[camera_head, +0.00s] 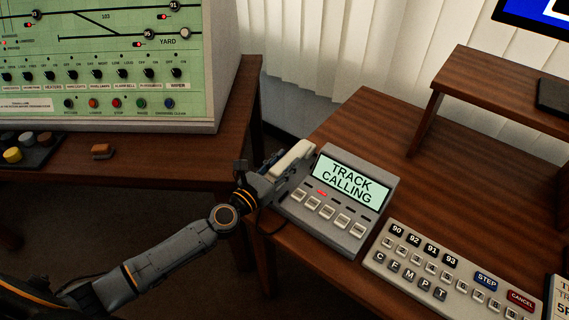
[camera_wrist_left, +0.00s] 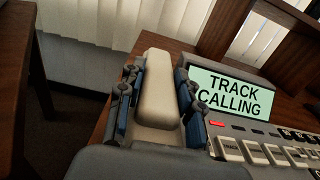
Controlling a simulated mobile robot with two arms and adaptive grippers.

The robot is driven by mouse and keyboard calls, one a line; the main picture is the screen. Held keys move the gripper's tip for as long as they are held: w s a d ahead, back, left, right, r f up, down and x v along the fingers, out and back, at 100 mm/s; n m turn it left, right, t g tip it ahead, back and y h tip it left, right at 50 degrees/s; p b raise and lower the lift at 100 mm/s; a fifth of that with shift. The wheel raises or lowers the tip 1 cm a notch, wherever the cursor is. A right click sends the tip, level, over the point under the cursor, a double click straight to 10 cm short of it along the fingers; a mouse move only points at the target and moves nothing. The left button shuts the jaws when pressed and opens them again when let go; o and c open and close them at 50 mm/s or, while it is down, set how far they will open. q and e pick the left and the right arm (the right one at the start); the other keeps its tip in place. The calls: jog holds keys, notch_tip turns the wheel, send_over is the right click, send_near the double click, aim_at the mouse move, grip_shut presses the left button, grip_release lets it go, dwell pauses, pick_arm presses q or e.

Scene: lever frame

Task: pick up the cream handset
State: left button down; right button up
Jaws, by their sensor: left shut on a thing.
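The cream handset (camera_head: 291,157) is at the left side of the grey phone unit (camera_head: 330,212), whose screen reads "TRACK CALLING" with a red light lit below it. My left gripper (camera_head: 270,168) is shut on the handset. In the left wrist view the handset (camera_wrist_left: 159,92) lies lengthwise between the two dark fingers of my left gripper (camera_wrist_left: 157,105). I cannot tell whether the handset is clear of its cradle. My right gripper is not in view.
A keypad panel (camera_head: 452,275) lies right of the phone on the wooden desk (camera_head: 400,165). A raised shelf (camera_head: 500,88) stands at the back right. A green signal panel (camera_head: 105,60) stands on the left desk, across a gap.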

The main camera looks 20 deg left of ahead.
pick_arm(q)
jog(key=s+r+p, duration=0.1)
jog(key=r, duration=0.1)
jog(key=s+r+p, duration=0.1)
jog(key=s+r, duration=0.1)
jog(key=s+r+p, duration=0.1)
jog(key=r+p, duration=0.1)
jog(key=shift+s+a+r, duration=0.15)
jog(key=shift+s+r, duration=0.05)
jog(key=shift+s, duration=0.05)
jog(key=s+r, duration=0.4)
jog(key=s, duration=0.5)
jog(key=shift+s+a, duration=0.25)
jog(key=shift+a, duration=0.2)
dwell(0.5)
